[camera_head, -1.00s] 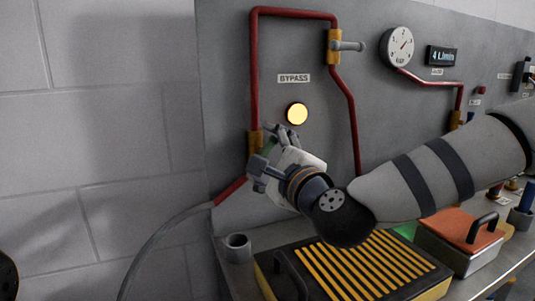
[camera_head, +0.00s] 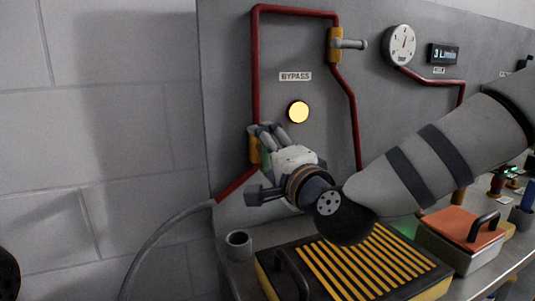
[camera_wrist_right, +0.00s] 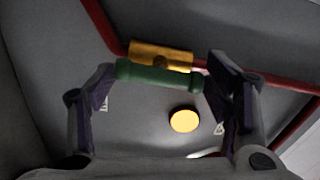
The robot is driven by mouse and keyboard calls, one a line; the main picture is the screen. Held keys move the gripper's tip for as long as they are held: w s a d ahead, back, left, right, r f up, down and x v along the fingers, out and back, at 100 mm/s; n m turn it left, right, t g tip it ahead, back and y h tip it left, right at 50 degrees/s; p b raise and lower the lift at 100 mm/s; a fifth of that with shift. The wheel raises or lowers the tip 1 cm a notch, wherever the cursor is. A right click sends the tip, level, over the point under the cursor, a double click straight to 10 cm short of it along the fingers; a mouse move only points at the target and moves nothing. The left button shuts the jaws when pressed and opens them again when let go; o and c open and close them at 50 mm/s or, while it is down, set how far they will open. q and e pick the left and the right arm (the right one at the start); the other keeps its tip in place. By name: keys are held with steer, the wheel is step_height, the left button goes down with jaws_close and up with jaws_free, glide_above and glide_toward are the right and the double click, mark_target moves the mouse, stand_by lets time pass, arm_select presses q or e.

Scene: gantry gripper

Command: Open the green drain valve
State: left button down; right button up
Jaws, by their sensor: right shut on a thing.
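The green drain valve has a green bar handle (camera_wrist_right: 160,76) in front of a yellow valve body (camera_wrist_right: 160,54) on the red pipe. In the wrist view the handle lies roughly parallel to the body. My right gripper (camera_wrist_right: 158,82) is shut on the green handle, one finger at each end. In the head view the right gripper (camera_head: 270,142) covers most of the valve; part of the yellow body (camera_head: 254,150) and a sliver of green show beside the fingers. My left gripper is not in view.
A lit yellow button (camera_head: 298,112) is just above the gripper, under the BYPASS label (camera_head: 295,76). A second yellow valve (camera_head: 335,45) with a grey handle is higher up. A gauge (camera_head: 400,45) and a display (camera_head: 443,54) reading 3 L/min are right. A striped grate (camera_head: 350,270) lies below.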

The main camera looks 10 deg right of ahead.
steer(key=shift+w+r, duration=0.1)
steer(key=shift+r, duration=0.15)
steer(key=o, duration=0.7)
steer(key=shift+o, duration=0.6)
steer(key=shift+f, duration=0.1)
steer(key=s+d, duration=0.1)
steer(key=s, duration=0.6)
steer(key=shift+s+d, duration=0.15)
steer(key=shift+d, duration=0.1)
